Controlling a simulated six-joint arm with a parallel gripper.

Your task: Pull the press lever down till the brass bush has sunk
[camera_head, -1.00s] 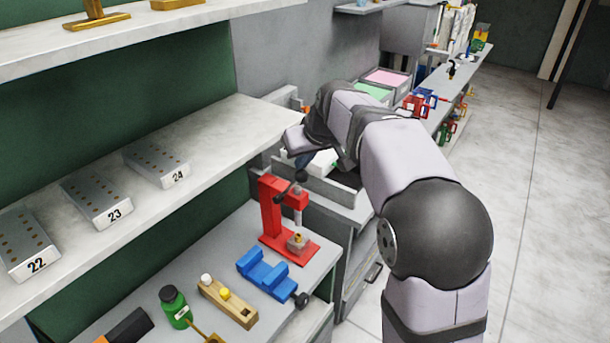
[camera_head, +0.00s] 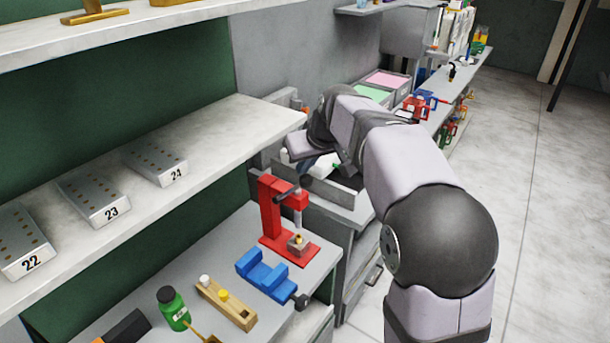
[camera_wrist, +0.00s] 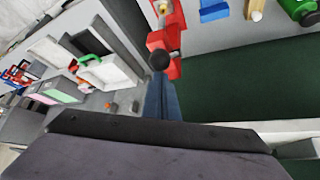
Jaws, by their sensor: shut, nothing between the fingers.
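The red press (camera_head: 271,212) stands at the far right end of the bench in the head view. Its dark lever ends in a black ball knob (camera_wrist: 159,59), clear in the wrist view. The brass bush (camera_head: 298,240) sits on the red base below the ram; how far it has sunk I cannot tell. My gripper (camera_wrist: 160,82) is shut and empty, its blue-grey fingers pointing at the knob. The tips look close to or touching the knob; I cannot tell which. In the head view my wrist partly hides the fingers.
A blue fixture (camera_head: 264,275), a wooden block (camera_head: 226,304) and a green bottle (camera_head: 174,309) stand on the bench left of the press. A shelf (camera_head: 230,136) with numbered metal blocks overhangs the bench. Open drawers and trays (camera_head: 387,80) lie behind my arm.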

